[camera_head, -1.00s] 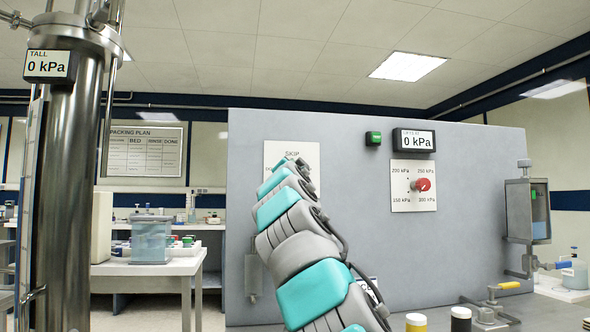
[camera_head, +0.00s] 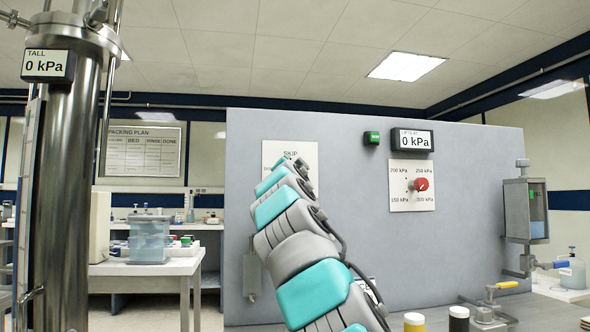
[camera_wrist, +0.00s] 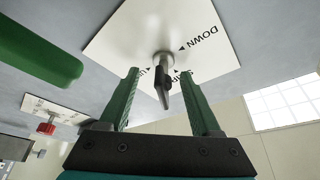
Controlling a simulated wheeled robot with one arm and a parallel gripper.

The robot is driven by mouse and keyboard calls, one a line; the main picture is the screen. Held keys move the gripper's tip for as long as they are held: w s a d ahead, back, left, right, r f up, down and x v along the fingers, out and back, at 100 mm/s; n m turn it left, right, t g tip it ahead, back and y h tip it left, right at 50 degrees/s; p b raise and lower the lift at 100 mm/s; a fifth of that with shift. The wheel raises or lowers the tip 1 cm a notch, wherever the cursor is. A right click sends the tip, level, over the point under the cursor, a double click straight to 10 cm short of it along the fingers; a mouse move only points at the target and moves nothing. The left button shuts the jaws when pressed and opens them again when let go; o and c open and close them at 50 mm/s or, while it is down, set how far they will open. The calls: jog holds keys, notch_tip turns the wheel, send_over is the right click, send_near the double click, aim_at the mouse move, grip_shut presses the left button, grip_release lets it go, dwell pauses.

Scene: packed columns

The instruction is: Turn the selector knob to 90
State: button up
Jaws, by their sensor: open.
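A grey selector knob (camera_wrist: 163,75) with a narrow pointer sits on a white plate (camera_wrist: 120,42) in the wrist view. The plate reads DOWN at right; other labels beside the knob are partly hidden. My gripper (camera_wrist: 161,76) is open, with one green finger on each side of the knob's pointer, apart from it as far as I can tell. In the head view the plate (camera_head: 271,150), with SKIP at its top, is largely covered by my arm. My gripper (camera_head: 296,162) shows small there, in front of the plate. No 90 mark is legible.
A red knob (camera_head: 421,184) with kPa marks, a green button (camera_head: 372,138) and a 0 kPa display (camera_head: 412,140) are on the same grey panel (camera_head: 350,220), to the right. A green rounded bar (camera_wrist: 38,55) lies close at left in the wrist view.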

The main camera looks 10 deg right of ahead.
jog(key=shift+s+a, duration=0.1)
jog(key=shift+a, duration=0.05)
jog(key=shift+s+a+f+b, duration=0.15)
jog(key=shift+s+a+b, duration=0.05)
jog(key=shift+s+b, duration=0.3)
jog(key=shift+b+v, duration=0.9)
jog(key=shift+v, duration=0.5)
jog(key=shift+b+v, duration=0.5)
jog(key=shift+v, duration=1.35)
